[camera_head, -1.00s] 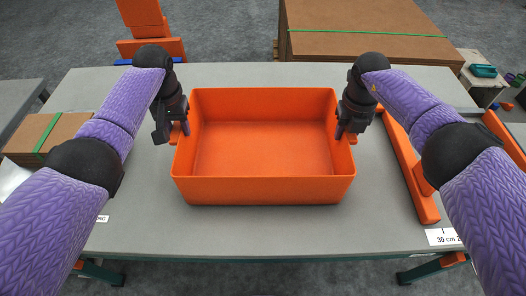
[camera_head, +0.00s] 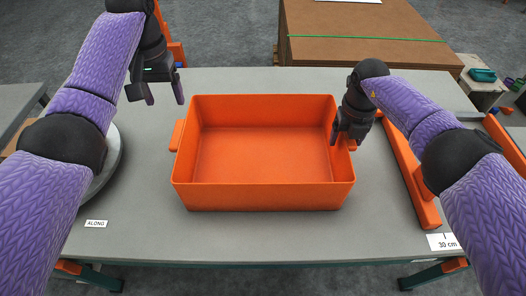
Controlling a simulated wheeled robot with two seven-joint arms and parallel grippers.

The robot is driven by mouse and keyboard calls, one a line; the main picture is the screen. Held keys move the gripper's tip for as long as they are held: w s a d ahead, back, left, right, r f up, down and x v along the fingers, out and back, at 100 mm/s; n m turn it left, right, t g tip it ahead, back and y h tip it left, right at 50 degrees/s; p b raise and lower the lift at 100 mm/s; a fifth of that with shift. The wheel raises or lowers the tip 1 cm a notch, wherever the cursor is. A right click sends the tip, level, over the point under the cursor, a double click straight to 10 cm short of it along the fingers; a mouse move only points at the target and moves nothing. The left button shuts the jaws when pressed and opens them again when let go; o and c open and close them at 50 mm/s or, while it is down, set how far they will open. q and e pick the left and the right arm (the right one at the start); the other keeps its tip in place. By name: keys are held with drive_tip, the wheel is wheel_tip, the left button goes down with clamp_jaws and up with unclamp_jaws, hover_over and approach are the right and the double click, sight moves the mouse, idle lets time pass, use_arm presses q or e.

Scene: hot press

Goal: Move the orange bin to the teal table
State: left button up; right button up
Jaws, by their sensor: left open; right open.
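The orange bin (camera_head: 262,197) is an empty open box with a small handle on each side. It rests upright on a grey-topped table (camera_head: 240,238) with teal legs, in the middle of the head view. My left gripper (camera_head: 164,97) is open and empty, above and to the left of the bin's left handle (camera_head: 176,136), apart from it. My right gripper (camera_head: 342,141) is open at the bin's right handle (camera_head: 351,145), with its fingers by the right wall; whether they touch is unclear.
An orange frame (camera_head: 415,180) lies on the table right of the bin. A round grey disc (camera_head: 112,160) shows partly behind my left arm. Brown boards (camera_head: 370,45) are stacked behind the table. Labels (camera_head: 442,242) lie near the front edge. The tabletop before the bin is clear.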

drive_tip(key=shift+r, duration=0.1)
use_arm(q)
drive_tip(key=shift+r, duration=0.45)
use_arm(e)
wheel_tip(320, 180, up, 12)
